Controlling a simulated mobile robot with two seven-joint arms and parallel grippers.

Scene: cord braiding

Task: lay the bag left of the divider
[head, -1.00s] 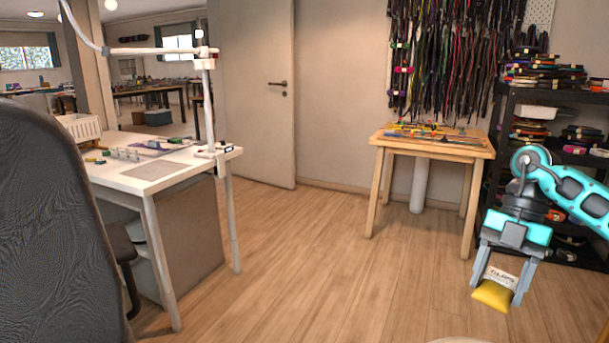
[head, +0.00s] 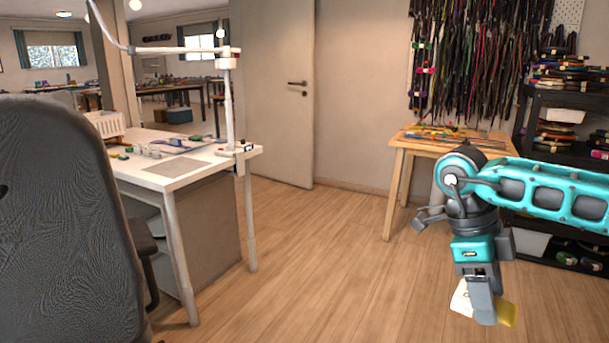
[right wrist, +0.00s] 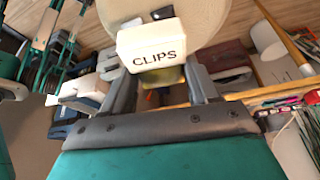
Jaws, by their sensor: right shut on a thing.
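The bag is yellow with a white label (right wrist: 158,48) that reads CLIPS. My right gripper (head: 483,312) is shut on the bag (head: 507,314), which hangs above the wooden floor at the lower right of the head view. A finger hides part of the bag there. In the right wrist view the label sits between the fingers and the yellow part (right wrist: 160,76) shows just below it. I cannot make out a divider in either view. My left gripper is not in view.
A white desk (head: 172,180) with small items and a white basket (head: 106,123) stands at the left, behind a dark chair (head: 65,220). A wooden table (head: 400,143) and a black shelf (head: 530,125) stand at the right. The floor between is clear.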

